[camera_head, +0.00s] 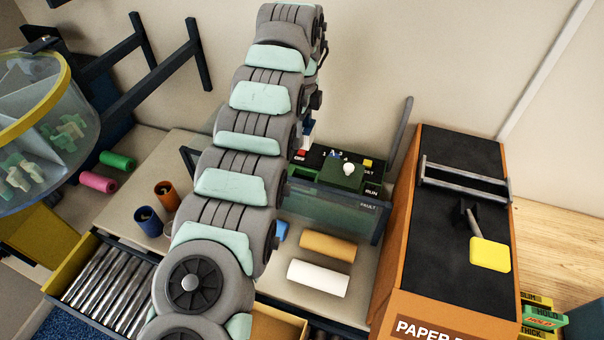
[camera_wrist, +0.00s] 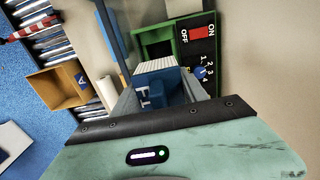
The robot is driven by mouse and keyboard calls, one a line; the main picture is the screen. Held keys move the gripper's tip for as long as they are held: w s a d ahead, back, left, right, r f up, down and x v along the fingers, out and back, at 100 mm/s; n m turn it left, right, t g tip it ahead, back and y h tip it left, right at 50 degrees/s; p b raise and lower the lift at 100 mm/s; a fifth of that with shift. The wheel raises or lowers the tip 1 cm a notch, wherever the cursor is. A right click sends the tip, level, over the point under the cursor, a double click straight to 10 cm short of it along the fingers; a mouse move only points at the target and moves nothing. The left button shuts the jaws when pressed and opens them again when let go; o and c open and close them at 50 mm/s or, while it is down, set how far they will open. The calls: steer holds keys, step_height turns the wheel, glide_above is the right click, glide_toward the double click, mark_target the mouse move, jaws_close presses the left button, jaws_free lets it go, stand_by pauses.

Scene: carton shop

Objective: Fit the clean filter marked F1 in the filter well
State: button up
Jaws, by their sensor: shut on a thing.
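The filter (camera_wrist: 150,92), blue with white pleats and a partly visible mark that reads like F1, is between the fingers of my gripper (camera_wrist: 165,90) in the wrist view. The gripper is shut on it. Beyond it is a green-framed recess (camera_wrist: 167,30), which looks like the filter well; its inside is partly hidden by the filter. I cannot tell whether the filter touches the frame. In the head view my arm hides the gripper and most of the recess. A small blue thing (camera_head: 281,232) shows beside the arm there; I cannot tell what it is.
A black panel with a red ON/OFF switch (camera_wrist: 200,33) and a numbered dial (camera_wrist: 200,72) adjoins the recess. A white roll (camera_head: 318,278) and a tan roll (camera_head: 328,246) lie before a clear panel marked FAULT (camera_head: 340,208). An orange-sided machine (camera_head: 398,240) stands at the right.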

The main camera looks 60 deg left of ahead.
steer(key=shift+w+f+p, duration=0.1)
steer(key=shift+f+p, duration=0.8)
steer(key=shift+f, duration=7.05)
steer(key=shift+f+b, duration=0.5)
steer(key=shift+f, duration=0.15)
steer(key=o, duration=1.4)
steer(key=shift+c, duration=0.2)
step_height(320, 180, up, 12)
steer(key=shift+r+b, duration=0.1)
steer(key=shift+b, duration=0.25)
steer(key=shift+r, duration=0.55)
